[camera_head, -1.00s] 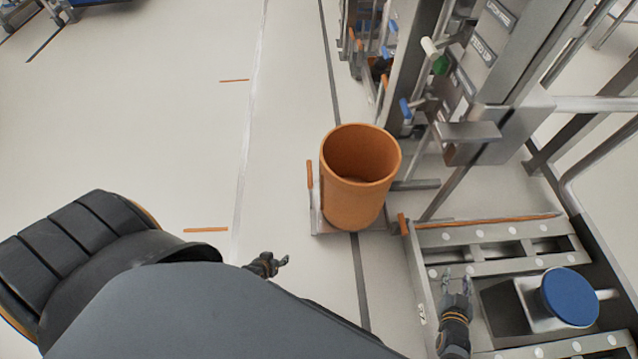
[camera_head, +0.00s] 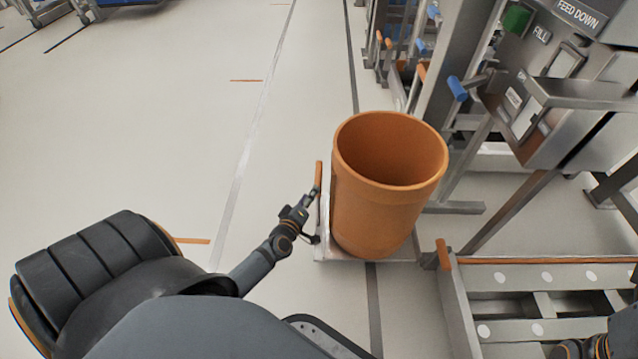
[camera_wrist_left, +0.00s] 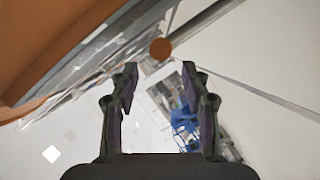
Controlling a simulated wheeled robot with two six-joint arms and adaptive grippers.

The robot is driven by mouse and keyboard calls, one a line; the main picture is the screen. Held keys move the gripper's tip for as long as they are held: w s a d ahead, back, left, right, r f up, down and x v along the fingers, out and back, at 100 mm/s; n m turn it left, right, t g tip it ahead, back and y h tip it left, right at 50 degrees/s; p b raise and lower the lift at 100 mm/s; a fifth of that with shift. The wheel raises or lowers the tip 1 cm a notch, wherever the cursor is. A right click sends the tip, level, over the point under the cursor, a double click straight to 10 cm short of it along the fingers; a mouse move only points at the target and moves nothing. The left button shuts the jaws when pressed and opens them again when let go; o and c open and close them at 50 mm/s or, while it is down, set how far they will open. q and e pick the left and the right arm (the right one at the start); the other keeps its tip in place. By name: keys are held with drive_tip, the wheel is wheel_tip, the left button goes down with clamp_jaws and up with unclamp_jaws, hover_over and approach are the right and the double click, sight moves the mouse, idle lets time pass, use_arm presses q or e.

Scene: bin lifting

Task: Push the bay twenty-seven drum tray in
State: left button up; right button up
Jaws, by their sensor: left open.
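The orange drum (camera_head: 385,195) stands upright and open-topped on a low metal tray (camera_head: 340,250). The drum also fills the upper left of the left wrist view (camera_wrist_left: 40,45). An upright orange-tipped handle (camera_head: 319,174) rises at the tray's left side. My left gripper (camera_head: 314,204) is beside the tray's left side, close to this handle. In the left wrist view the handle's round orange end (camera_wrist_left: 160,48) appears just beyond and between the open, empty fingers (camera_wrist_left: 160,78); I cannot tell whether they touch it. My right gripper (camera_head: 575,350) shows only partly at the lower right.
A metal roller frame (camera_head: 455,300) with an orange-tipped post lies right of the tray. A control station (camera_head: 560,90) with a green button and labels stands at the upper right. The floor left of the tray is clear.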

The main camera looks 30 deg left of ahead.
sight(318, 181)
use_arm(q)
drive_tip(key=b+x, duration=0.2)
drive_tip(key=x, duration=0.6)
drive_tip(key=shift+f+b, duration=0.2)
drive_tip(key=shift+b, duration=0.2)
drive_tip(key=shift+w, duration=0.45)
clamp_jaws()
